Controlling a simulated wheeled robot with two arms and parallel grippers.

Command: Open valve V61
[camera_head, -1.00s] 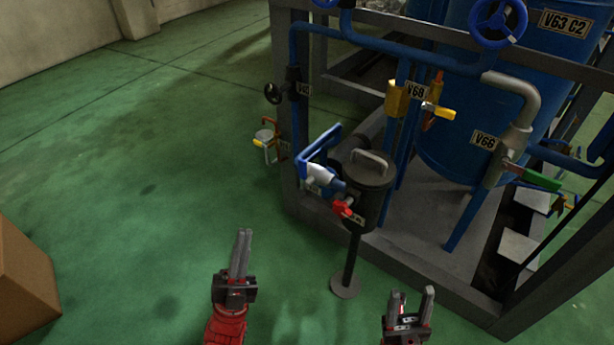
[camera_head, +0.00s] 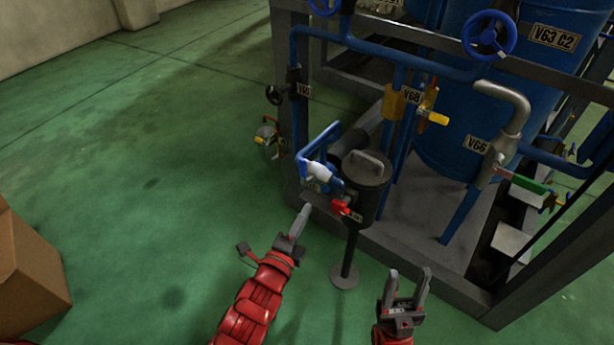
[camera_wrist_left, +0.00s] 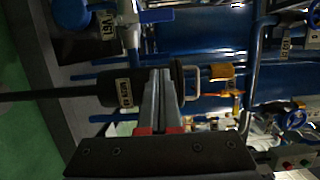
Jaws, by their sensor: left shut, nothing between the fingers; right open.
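Valve V61 has a silver-white body (camera_head: 318,172) and sits on the blue pipework left of a dark canister on a stand. Its label (camera_wrist_left: 108,25) reads V61 in the left wrist view, with a blue lever (camera_wrist_left: 156,15) beside the body. My left gripper (camera_head: 305,211) is shut and empty, below and slightly left of the valve in the head view, apart from it. In the wrist view its closed fingers (camera_wrist_left: 162,72) overlap the canister; contact cannot be told. My right gripper (camera_head: 409,272) is open and empty, lower right of the canister.
Valves V68 (camera_head: 432,115) and V66 (camera_head: 500,165) are further right. A cardboard box (camera_head: 30,265) stands at left. The green floor at left is mostly clear.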

